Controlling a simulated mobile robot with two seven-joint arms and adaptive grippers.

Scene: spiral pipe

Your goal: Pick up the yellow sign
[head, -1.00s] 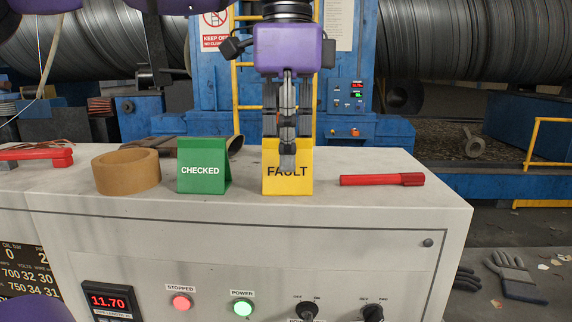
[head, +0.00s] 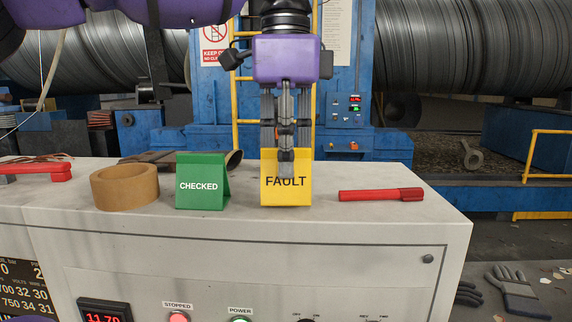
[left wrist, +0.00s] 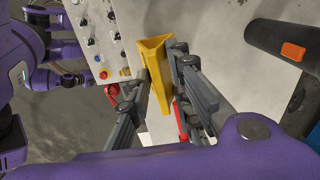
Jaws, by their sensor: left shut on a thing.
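The yellow sign (head: 286,194), a folded tent shape marked FAULT, is upright at the top of the white cabinet (head: 330,228). My left gripper (head: 286,160) comes down on it from above, fingers pointing down and closed on its upper part. The sign (left wrist: 157,75) also shows in the left wrist view, between the two fingers (left wrist: 160,90). Its lower edge sits slightly higher than the green sign's; whether it still touches the top is hard to tell. My right gripper is not seen.
A green CHECKED sign (head: 201,184) stands just left of the yellow one, with a roll of brown tape (head: 124,188) beyond it. A red marker (head: 380,195) lies to the right. Blue machinery with a yellow ladder stands behind. The cabinet top's right end is clear.

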